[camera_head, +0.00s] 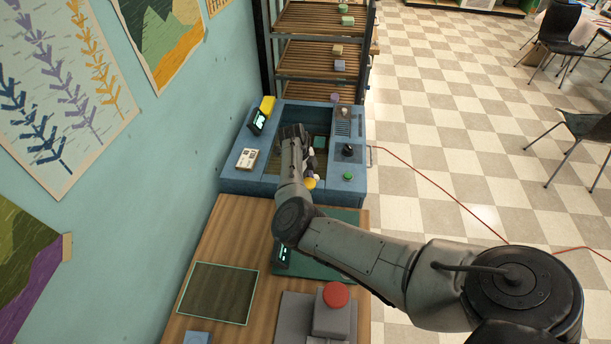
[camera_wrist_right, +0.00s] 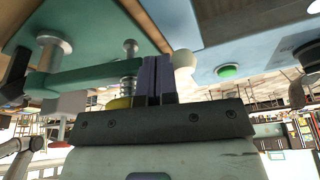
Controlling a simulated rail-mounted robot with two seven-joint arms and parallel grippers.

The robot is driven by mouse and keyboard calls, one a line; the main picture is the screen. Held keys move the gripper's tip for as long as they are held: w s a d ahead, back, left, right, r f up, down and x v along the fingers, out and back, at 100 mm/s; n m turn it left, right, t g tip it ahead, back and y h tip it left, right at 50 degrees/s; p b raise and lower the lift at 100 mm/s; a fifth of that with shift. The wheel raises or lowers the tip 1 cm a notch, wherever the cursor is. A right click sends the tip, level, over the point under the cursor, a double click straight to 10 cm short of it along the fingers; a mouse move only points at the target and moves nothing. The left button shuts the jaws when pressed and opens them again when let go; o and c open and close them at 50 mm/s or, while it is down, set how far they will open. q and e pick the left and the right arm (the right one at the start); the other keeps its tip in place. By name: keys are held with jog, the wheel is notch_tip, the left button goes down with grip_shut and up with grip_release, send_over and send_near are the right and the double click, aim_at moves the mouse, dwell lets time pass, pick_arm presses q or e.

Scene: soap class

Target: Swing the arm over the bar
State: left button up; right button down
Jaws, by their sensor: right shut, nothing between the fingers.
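My right arm reaches from the lower right of the head view to the blue station. In the right wrist view my right gripper (camera_wrist_right: 158,80) is shut and empty, its purple fingers together. A white knob (camera_wrist_right: 184,58) is close beside the fingertips; I cannot tell if they touch. A green swing arm (camera_wrist_right: 85,80) joins a metal post to a spring-loaded pin (camera_wrist_right: 128,82), with a yellow round part (camera_wrist_right: 119,102) below. In the head view the white knob (camera_head: 316,178) shows beside my wrist, which hides most of the swing arm. I cannot make out the bar under it.
The blue station (camera_head: 235,187) has a green button (camera_head: 348,176) and a dark knob (camera_head: 348,150). A dark green board (camera_head: 345,216) lies in front, with a red button (camera_head: 336,295) nearer. A dark framed mat (camera_head: 218,292) is at left. A wooden rack (camera_head: 310,58) stands behind.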

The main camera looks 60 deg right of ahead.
pick_arm(q)
jog(key=shift+a+r, duration=0.1)
jog(key=shift+a, duration=0.05)
pick_arm(e)
jog(key=shift+s+d+m, duration=0.15)
jog(key=shift+s+m, duration=0.15)
jog(key=shift+s, duration=0.15)
